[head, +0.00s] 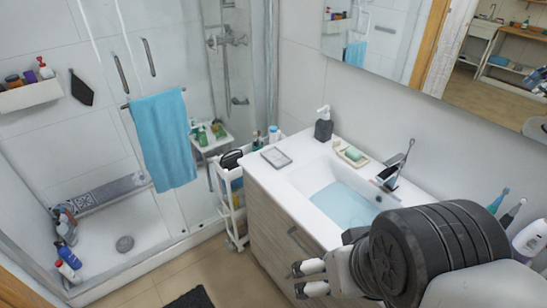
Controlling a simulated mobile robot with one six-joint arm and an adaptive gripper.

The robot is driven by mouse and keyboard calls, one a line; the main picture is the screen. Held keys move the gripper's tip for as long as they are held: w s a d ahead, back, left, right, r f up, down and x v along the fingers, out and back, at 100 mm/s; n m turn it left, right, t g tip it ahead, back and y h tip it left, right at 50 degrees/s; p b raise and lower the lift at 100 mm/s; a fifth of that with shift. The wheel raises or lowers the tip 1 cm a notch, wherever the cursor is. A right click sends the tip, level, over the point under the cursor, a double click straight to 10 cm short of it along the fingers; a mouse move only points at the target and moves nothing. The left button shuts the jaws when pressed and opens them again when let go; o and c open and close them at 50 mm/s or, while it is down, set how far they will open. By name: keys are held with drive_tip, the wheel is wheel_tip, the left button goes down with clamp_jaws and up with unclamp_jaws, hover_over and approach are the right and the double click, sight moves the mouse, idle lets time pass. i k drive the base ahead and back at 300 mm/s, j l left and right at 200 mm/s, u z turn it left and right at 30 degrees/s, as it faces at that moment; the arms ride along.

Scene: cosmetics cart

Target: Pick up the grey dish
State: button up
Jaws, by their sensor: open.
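A small flat grey rectangular dish (276,157) lies on the left end of the white washbasin counter (262,172). It looks empty, though it is small in the head view. My gripper (299,279) is at the lower middle, in front of the wooden vanity cabinet. Its two fingers are apart with nothing between them. In the picture it is well below the dish and not touching it. My dark arm hides part of the counter's right side.
A dark soap dispenser (323,126) and a soap dish with green soap (351,155) stand behind the basin (345,203). A white cart (231,200) with bottles stands left of the cabinet. Toothbrushes stand at the right. Floor shows between shower and cabinet.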

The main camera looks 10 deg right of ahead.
sight(276, 157)
drive_tip(key=z, duration=0.85)
drive_tip(key=i+j, duration=0.2)
drive_tip(key=j, duration=0.15)
drive_tip(key=i+j+z, duration=0.15)
drive_tip(key=j, duration=0.15)
drive_tip(key=i+j, duration=0.2)
drive_tip(key=j, duration=0.15)
drive_tip(key=i+j+z, duration=0.15)
drive_tip(key=j, duration=0.2)
drive_tip(key=i+j, duration=0.15)
drive_tip(key=j, duration=0.2)
drive_tip(key=i+j+z, duration=0.15)
drive_tip(key=j, duration=0.25)
drive_tip(key=i+j, duration=0.15)
drive_tip(key=j, duration=0.2)
drive_tip(key=i+j+z, duration=0.15)
drive_tip(key=j, duration=0.25)
